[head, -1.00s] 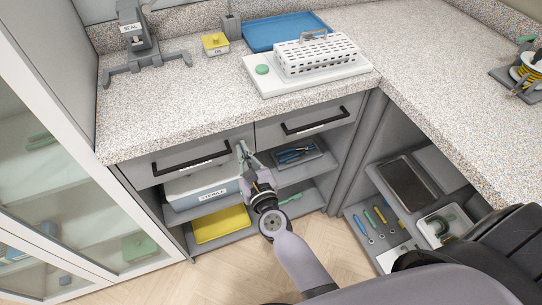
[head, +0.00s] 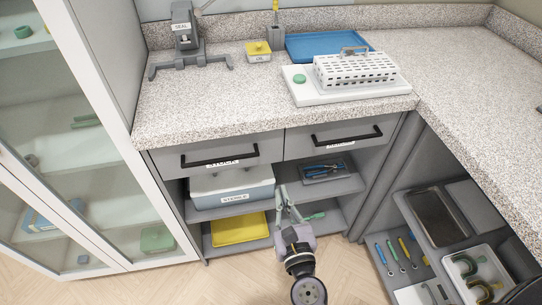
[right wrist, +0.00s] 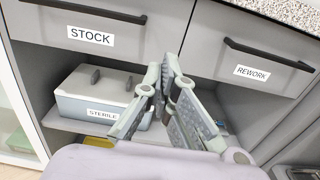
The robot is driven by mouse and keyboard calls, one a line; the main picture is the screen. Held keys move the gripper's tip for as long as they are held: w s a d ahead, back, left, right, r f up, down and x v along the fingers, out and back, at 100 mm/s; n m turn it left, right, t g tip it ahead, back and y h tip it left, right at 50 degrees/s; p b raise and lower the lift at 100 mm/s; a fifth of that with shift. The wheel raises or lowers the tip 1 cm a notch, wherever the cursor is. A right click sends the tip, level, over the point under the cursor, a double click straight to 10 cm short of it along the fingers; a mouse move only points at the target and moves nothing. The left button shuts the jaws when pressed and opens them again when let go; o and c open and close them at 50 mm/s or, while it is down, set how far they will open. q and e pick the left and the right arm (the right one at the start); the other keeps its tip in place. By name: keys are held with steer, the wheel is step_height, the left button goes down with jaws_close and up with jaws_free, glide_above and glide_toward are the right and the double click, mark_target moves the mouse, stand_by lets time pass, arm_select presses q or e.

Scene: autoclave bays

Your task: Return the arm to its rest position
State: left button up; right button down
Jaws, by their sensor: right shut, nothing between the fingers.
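My right gripper (head: 284,190) is in front of the open shelves below the counter, low in the head view. Its arm comes up from the bottom of the picture. The fingers are together and hold nothing. In the right wrist view the closed fingers (right wrist: 166,75) point toward the cabinet, between the STOCK drawer (right wrist: 45,32) and the REWORK drawer (right wrist: 225,68). Both drawers are shut. My left gripper is not in view.
The counter (head: 240,105) carries a white perforated rack (head: 355,70), a blue tray (head: 320,45) and a SEAL device (head: 187,45). Below are a STERILE box (head: 232,188) and yellow tray (head: 240,229). A glass-door cabinet (head: 115,130) stands left. Floor in front is clear.

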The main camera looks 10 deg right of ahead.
steer(key=s+a+f+n+g+y+p, duration=0.15)
steer(key=s+f+n+g, duration=0.25)
steer(key=f+n, duration=0.75)
steer(key=s+a+f+n+g+y+p, duration=0.1)
steer(key=s+f+n+g+y+p, duration=0.2)
steer(key=f+n, duration=0.85)
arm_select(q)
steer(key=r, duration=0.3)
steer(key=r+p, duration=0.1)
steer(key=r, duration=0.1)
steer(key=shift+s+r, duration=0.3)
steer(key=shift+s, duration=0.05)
arm_select(e)
steer(key=s+d+f+n+g+h, duration=0.2)
steer(key=s+d+f+n+g, duration=0.3)
steer(key=s+f, duration=0.6)
steer(key=s+d+f+n+g+h, duration=0.2)
steer(key=s+d+f+n+g, duration=0.3)
steer(key=s+d+f+n, duration=0.5)
steer(key=s+f, duration=0.1)
steer(key=s, duration=0.7)
steer(key=shift+f+h, duration=0.1)
steer(key=shift+h, duration=0.15)
